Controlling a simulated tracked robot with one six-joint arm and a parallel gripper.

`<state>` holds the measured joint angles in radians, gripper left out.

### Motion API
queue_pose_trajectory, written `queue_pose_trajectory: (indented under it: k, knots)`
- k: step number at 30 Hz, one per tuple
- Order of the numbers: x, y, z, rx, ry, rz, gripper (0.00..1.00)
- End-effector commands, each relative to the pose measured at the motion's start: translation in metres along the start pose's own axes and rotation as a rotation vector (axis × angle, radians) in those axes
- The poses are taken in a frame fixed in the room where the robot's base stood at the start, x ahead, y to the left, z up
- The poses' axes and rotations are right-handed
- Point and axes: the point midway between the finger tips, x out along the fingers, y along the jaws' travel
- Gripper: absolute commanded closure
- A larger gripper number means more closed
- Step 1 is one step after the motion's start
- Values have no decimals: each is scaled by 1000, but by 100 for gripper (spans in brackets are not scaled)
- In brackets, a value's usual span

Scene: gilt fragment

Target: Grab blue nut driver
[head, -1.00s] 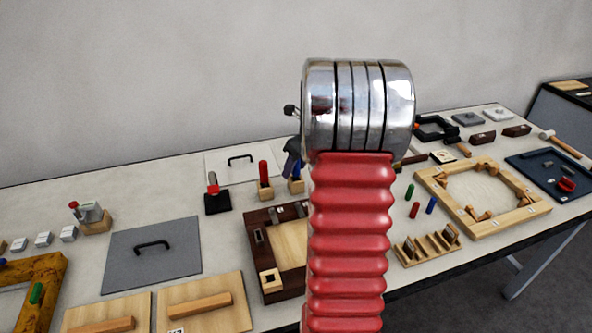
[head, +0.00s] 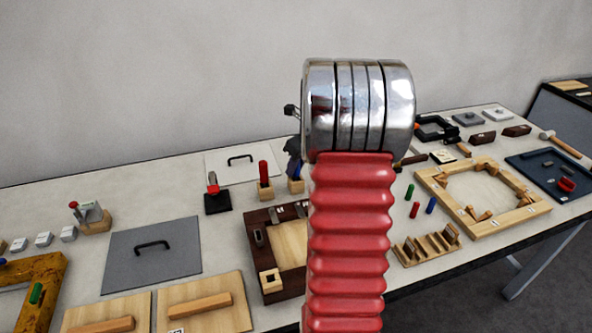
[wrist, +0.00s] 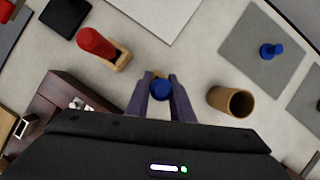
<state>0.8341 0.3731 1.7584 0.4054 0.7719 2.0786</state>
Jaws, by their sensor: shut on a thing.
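The blue nut driver (wrist: 161,89) shows its round blue end between my gripper's two dark fingers in the wrist view. My gripper (wrist: 160,98) is shut on it. A small bit of wood shows behind the blue end, and the rest of the driver is hidden. In the head view my dark gripper (head: 293,162) shows in part left of my arm, just above a small wooden block (head: 297,186) on the table. My arm hides much of that spot.
A red-handled tool stands in a wooden block (head: 266,191) close left of my gripper; its red handle (wrist: 96,42) also shows in the wrist view. A round wooden cup (wrist: 231,101) stands close right. A blue knob (wrist: 270,50) sits on a grey plate (wrist: 258,72).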

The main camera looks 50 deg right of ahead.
Motion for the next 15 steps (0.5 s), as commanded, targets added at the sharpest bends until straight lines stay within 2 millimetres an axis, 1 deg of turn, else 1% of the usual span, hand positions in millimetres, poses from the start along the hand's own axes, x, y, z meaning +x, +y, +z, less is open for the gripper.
queue_pose_trajectory:
  k: [8, 11, 15]
  knots:
    - [-1, 0, 1, 0, -1, -1, 100]
    - [-6, 0, 3, 0, -2, -2, 100]
    - [-21, -1, 9, -1, -4, -3, 100]
